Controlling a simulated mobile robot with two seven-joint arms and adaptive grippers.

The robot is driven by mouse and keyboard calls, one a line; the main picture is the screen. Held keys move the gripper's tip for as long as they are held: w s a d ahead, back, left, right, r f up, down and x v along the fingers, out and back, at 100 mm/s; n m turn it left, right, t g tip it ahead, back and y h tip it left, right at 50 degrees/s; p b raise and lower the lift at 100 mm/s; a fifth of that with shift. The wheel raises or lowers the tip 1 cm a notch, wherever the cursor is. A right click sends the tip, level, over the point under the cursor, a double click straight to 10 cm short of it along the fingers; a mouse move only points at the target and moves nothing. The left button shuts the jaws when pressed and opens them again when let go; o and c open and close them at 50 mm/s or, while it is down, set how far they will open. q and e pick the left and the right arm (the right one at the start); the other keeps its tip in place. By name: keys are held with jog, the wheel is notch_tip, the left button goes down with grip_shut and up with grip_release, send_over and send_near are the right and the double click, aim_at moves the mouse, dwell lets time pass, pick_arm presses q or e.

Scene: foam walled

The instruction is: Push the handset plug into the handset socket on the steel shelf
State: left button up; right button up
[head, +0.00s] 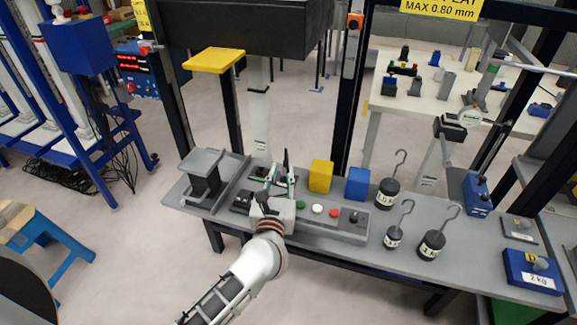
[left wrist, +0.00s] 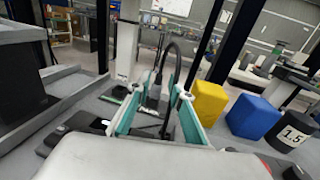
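My left gripper (head: 279,173) is low over the steel shelf (head: 225,214). It also shows in the left wrist view (left wrist: 157,92), its two teal fingers apart. A black upright part with a curved black cable (left wrist: 172,47), which looks like the handset plug, shows between and beyond the fingertips. I see a gap to the fingers and no clear grip. In the head view the dark cable (head: 286,158) rises by the fingers. A low black block (head: 242,200) lies left of the gripper. I cannot make out the socket opening. My right gripper is not in view.
A yellow block (head: 320,176) and a blue block (head: 357,184) stand right of the gripper. A button panel (head: 335,226) lies in front of them. Several hooked weights (head: 432,245) stand farther right. A grey stand (head: 203,178) is at the left. Dark posts (head: 349,90) rise behind.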

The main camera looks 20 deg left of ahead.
aim_at(285, 160)
pick_arm(q)
jog(key=shift+w+a+r, duration=0.1)
jog(key=shift+w+a, duration=0.1)
jog(key=shift+w, duration=1.4)
jog(key=shift+w+a+r, duration=0.1)
jog(key=shift+w+a, duration=0.1)
jog(key=shift+w, duration=1.35)
grip_shut()
